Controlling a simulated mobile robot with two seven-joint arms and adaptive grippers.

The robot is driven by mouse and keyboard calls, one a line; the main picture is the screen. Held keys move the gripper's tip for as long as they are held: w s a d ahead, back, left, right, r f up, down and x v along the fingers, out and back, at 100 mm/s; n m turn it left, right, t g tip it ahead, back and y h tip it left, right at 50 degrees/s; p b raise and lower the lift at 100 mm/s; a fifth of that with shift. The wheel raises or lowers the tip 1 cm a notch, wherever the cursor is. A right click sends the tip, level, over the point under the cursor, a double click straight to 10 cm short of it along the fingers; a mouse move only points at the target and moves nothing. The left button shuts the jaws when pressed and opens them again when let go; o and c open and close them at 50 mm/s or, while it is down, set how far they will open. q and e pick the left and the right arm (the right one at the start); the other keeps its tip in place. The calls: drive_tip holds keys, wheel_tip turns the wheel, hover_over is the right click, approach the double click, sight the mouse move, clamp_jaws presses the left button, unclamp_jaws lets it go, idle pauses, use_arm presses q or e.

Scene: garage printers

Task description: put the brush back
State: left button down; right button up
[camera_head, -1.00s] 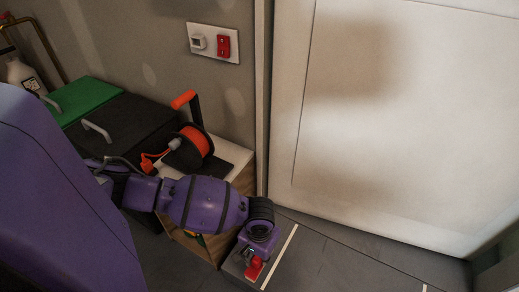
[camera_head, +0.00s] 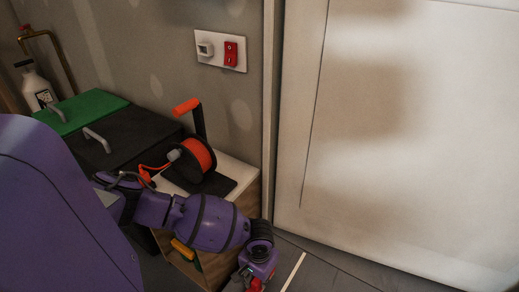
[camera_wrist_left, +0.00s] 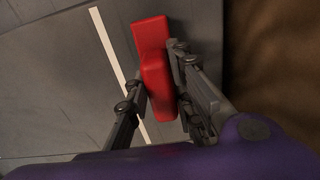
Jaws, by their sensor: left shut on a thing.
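My left gripper (camera_head: 250,283) is low in the head view, beside the front of the wooden cabinet and near the bottom edge. In the left wrist view the gripper (camera_wrist_left: 157,75) is shut on a red object (camera_wrist_left: 152,62), seemingly the brush, with one finger on each side. The red object also shows as a small patch in the head view (camera_head: 256,285). It is held over the grey floor. I see no bristles, so I cannot be sure which part shows. My right gripper is not in view.
The wooden cabinet (camera_head: 245,196) has an open front with yellow and green items inside. An orange cable reel (camera_head: 196,154) stands on top. Black and green lidded boxes (camera_head: 125,133) and a white bottle (camera_head: 36,88) are to the left. A pale door (camera_head: 400,130) fills the right.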

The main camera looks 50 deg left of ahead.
use_arm(q)
drive_tip(key=shift+f, duration=0.2)
drive_tip(key=c, duration=1.5)
unclamp_jaws()
drive_tip(key=shift+c, duration=0.2)
drive_tip(key=shift+r, duration=0.1)
wheel_tip(320, 180, up, 11)
drive_tip(key=p, duration=0.5)
drive_tip(key=shift+r+p, duration=0.45)
drive_tip(key=shift+r, duration=0.15)
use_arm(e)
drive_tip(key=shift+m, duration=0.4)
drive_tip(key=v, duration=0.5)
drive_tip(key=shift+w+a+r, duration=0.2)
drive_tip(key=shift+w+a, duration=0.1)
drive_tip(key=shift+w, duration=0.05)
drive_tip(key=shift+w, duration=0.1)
